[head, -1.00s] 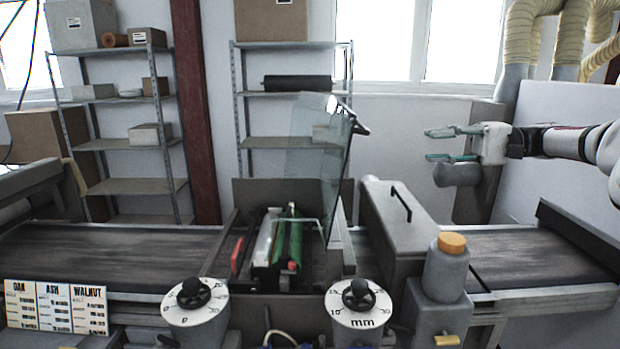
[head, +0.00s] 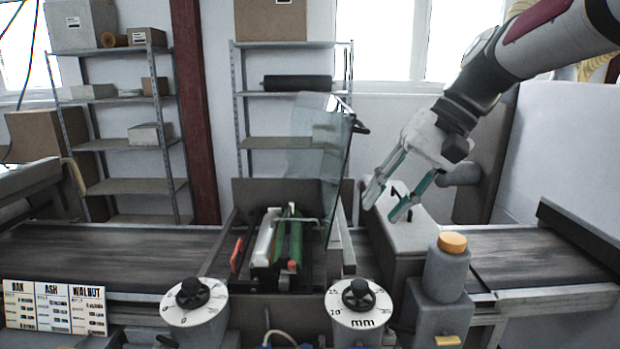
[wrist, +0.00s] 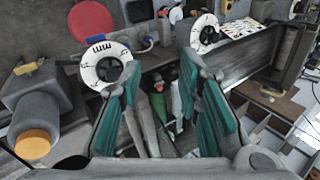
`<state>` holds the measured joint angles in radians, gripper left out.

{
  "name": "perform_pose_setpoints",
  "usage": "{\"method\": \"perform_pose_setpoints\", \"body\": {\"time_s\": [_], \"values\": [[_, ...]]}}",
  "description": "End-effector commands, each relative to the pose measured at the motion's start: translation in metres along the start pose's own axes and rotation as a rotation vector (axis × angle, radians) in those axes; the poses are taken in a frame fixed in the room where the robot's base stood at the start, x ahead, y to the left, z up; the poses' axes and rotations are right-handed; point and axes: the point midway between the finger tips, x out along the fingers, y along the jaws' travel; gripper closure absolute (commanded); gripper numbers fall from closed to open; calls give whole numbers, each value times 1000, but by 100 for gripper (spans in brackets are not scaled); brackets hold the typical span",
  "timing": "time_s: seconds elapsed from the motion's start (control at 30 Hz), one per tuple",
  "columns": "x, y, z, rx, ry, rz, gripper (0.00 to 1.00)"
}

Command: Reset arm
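My gripper (head: 384,200) hangs from my arm at the right in the head view, pointing down and left above the grey box-shaped housing with a handle (head: 412,232). Its teal-padded fingers are apart with nothing between them. In the wrist view my gripper (wrist: 165,95) also shows open, its two fingers spread over the machine. The glass guard (head: 318,160) stands raised beside the open bay, left of my gripper. Inside the bay lie a green roller (head: 295,240) and a white roller (head: 265,238).
Two dials (head: 195,302) (head: 360,304) and a grey bottle with an orange cap (head: 447,272) stand along the front. The conveyor belt (head: 110,252) is bare at the left. Wood cards (head: 55,307) hang front left. Shelves (head: 135,187) stand behind.

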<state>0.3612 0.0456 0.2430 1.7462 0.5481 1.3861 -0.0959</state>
Motion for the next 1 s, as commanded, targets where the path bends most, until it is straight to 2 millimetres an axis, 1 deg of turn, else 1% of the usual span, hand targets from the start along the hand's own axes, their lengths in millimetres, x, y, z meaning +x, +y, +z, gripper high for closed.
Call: {"method": "perform_pose_setpoints", "body": {"time_s": [0.03,0.17,0.2,0.27,0.4,0.5,0.6,0.7,0.83,1.0], "values": [[1,3,18,-13,29,55,69],[3,20,57,-47,111,187,69],[3,27,68,-58,137,223,69],[3,37,85,-77,177,275,69],[4,64,122,-133,274,377,69],[6,84,144,-174,340,431,69],[9,100,161,-214,392,468,69],[12,112,171,-243,429,490,69],[15,119,176,-262,453,503,69],[15,121,177,-265,455,506,69]]}}
